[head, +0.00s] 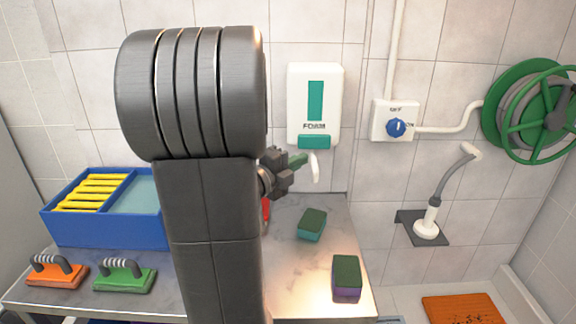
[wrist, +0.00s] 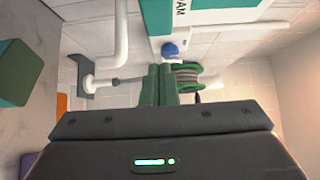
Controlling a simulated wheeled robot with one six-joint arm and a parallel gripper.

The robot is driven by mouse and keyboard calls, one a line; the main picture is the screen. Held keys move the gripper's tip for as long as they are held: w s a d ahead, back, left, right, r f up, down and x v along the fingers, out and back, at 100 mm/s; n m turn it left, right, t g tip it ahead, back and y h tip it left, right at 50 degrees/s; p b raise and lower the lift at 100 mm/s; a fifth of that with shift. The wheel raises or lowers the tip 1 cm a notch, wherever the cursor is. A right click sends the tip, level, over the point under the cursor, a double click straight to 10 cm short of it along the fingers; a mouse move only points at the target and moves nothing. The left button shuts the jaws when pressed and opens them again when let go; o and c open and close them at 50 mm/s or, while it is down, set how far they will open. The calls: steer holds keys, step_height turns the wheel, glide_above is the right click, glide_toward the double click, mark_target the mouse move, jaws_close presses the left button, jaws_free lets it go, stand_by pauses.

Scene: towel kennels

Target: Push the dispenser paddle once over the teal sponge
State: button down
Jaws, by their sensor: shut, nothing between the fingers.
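The white foam dispenser (head: 333,85) hangs on the tiled wall, with a teal paddle (head: 314,143) at its bottom. The dispenser also fills the top of the wrist view (wrist: 190,27). The teal sponge (head: 312,226) with a dark green top lies on the metal counter below the dispenser; it shows at the left edge of the wrist view (wrist: 14,75). My gripper (head: 300,159) is shut and empty, just below and left of the paddle, seemingly apart from it. Its green fingers (wrist: 168,85) are together in the wrist view. A small white curved piece (head: 315,167) shows beside the fingertips; I cannot tell what it is.
A purple sponge (head: 347,279) lies nearer on the counter (head: 300,292). A blue bin (head: 110,229) and orange (head: 56,273) and green (head: 124,277) brushes stand left. A blue knob switch (head: 396,127), green hose reel (head: 525,110) and sprayer (head: 428,226) are right. My arm hides the counter's middle.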

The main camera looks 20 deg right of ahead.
mark_target(318, 143)
steer(key=shift+w+d+p, duration=0.2)
steer(key=shift+w+d, duration=0.55)
steer(key=shift+w, duration=0.25)
steer(key=shift+w+d+p, duration=0.15)
steer(key=shift+w+d, duration=0.65)
steer(key=shift+w, duration=0.2)
steer(key=shift+w+d+p, duration=0.2)
steer(key=shift+w+d, duration=0.55)
steer(key=shift+w, duration=0.25)
